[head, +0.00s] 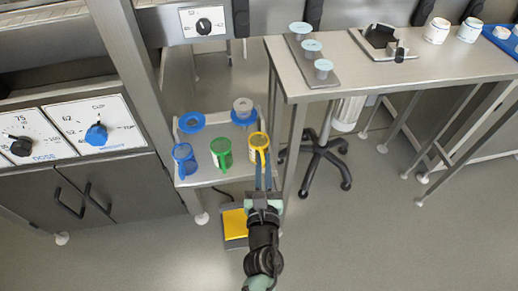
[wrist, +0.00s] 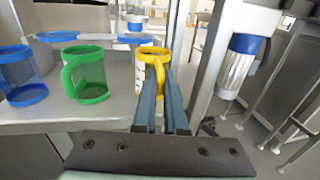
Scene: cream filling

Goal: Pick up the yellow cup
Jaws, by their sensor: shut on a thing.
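The yellow cup (head: 259,143) stands at the right front of a small metal shelf, upright, with its handle toward me. In the wrist view the yellow cup (wrist: 153,57) is at the far end of my gripper's long blue fingers. My gripper (head: 264,170) reaches it from the front, and the fingertips (wrist: 158,75) are closed on the cup's handle side. The fingers hide the lower part of the cup. I cannot tell whether its base touches the shelf.
A green cup (head: 221,152) and a blue cup (head: 185,158) stand to the left on the shelf (head: 208,180). Blue-rimmed pieces (head: 191,122) lie behind them. A metal table leg (head: 293,150) rises close on the right. A yellow pedal (head: 235,224) is on the floor below.

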